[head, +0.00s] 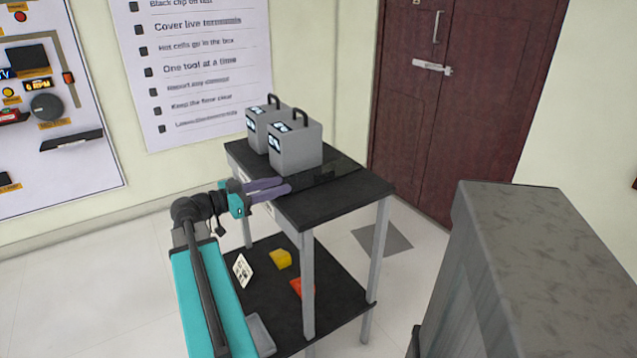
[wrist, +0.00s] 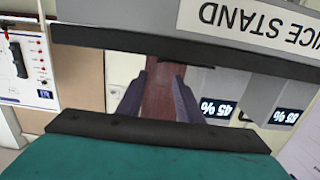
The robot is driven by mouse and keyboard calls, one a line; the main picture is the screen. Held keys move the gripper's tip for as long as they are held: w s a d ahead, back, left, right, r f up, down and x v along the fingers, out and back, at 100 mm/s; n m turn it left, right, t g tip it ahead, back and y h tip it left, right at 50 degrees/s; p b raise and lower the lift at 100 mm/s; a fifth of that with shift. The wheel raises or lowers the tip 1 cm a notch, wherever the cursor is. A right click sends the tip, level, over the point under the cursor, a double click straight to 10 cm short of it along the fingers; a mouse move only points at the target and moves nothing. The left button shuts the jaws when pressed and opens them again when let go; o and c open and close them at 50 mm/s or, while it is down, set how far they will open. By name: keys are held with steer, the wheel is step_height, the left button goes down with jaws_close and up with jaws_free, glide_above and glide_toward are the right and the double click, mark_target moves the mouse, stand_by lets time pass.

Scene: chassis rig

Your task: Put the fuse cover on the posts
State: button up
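I cannot pick out a fuse cover or posts for certain in either view. A yellow block (head: 281,259) and a red piece (head: 297,287) lie on the lower shelf of the black-topped stand (head: 345,194); their details are too small to tell. My gripper (head: 284,187) is at the stand's near left edge, at about the height of its top. In the wrist view my gripper (wrist: 160,82) has its two fingers apart with nothing held between them. The stand's edge, with its "SERVICE STAND" label (wrist: 250,17), shows upside down there.
Two grey boxes (head: 296,147) with handles and percentage displays stand on the stand's top. A white card (head: 243,270) and grey tray (head: 261,335) are on the lower shelf. A grey cabinet (head: 530,270) stands at right. A wall board (head: 60,100) holds several parts.

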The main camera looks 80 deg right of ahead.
mark_target(315, 176)
stand_by(0.3)
steer(key=shift+p+x, duration=0.3)
steer(key=shift+x, duration=4)
steer(key=shift+p+x, duration=0.35)
steer(key=shift+x, duration=2.25)
steer(key=shift+c, duration=0.5)
jaws_close()
